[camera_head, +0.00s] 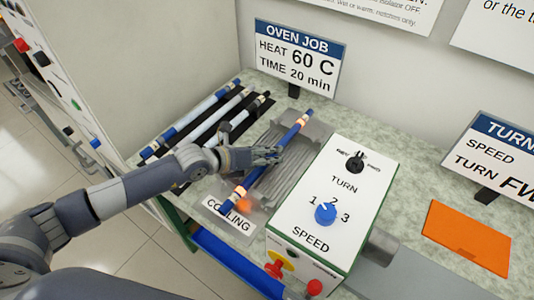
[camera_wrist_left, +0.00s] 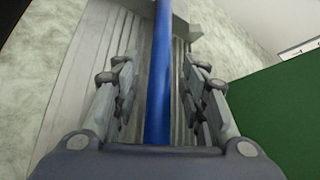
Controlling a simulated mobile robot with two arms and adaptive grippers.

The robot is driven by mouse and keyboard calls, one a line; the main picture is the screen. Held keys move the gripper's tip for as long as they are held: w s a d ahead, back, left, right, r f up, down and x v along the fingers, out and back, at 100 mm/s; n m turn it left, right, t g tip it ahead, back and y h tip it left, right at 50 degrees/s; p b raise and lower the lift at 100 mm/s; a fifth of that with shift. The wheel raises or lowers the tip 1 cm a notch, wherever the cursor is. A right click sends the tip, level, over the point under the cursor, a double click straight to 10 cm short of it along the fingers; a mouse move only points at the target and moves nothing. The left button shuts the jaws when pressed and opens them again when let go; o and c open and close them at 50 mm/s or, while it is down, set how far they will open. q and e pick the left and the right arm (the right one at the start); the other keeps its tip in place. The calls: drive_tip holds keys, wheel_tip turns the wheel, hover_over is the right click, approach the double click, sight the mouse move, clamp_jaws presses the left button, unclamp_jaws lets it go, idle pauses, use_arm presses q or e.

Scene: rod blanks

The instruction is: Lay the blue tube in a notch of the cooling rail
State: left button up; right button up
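The blue tube (camera_head: 295,130) lies slantwise over the grey ridged cooling rail (camera_head: 295,163), with pale and glowing orange bands near its ends. Its near end reaches beside the COOLING label. In the left wrist view the tube (camera_wrist_left: 160,100) runs lengthwise between my fingers, over the grooves. My left gripper (camera_head: 268,155) is at the tube's middle. In the wrist view its fingers (camera_wrist_left: 160,75) are open, with a gap on both sides of the tube. I cannot tell whether the tube sits fully down in a notch. My right gripper is not in view.
A dark rack (camera_head: 178,145) with several blue-ended rods lies left of the rail. A white control box (camera_head: 325,185) with a blue knob stands close on the right. An orange mat (camera_head: 465,238) lies farther right. An oven sign (camera_head: 297,58) stands behind.

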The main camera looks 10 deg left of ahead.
use_arm(q)
drive_tip(key=shift+r, duration=0.3)
drive_tip(key=b+v, duration=0.1)
drive_tip(key=v, duration=1.1)
drive_tip(key=shift+f, duration=0.15)
